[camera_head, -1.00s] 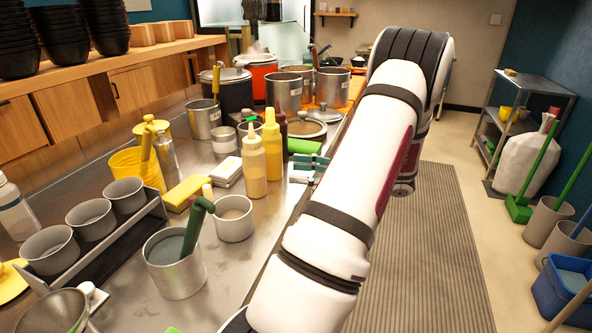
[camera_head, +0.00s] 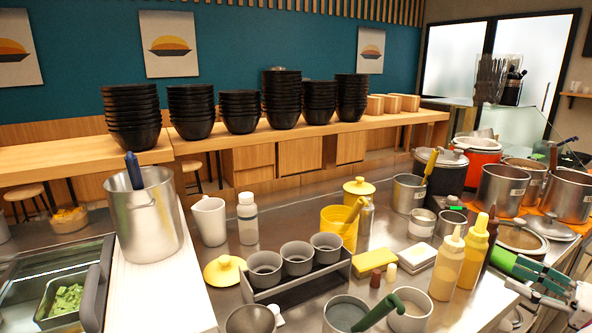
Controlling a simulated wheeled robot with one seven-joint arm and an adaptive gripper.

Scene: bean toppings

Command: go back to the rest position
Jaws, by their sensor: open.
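My gripper (camera_head: 532,283) shows at the lower right edge of the head view, with green and grey fingers. It is open, and I see nothing held in it. A white part of my arm (camera_head: 584,306) shows beside it, cut off by the picture's edge. The gripper appears near the yellow squeeze bottles (camera_head: 468,252). Whether it touches anything there I cannot tell.
The steel counter holds a large pot (camera_head: 146,225), a rack of grey cups (camera_head: 297,277), a yellow container (camera_head: 339,229) and a grey pot with a green-handled tool (camera_head: 345,314). Steel pots (camera_head: 497,190) crowd the right. Black bowl stacks (camera_head: 282,98) line the back shelf.

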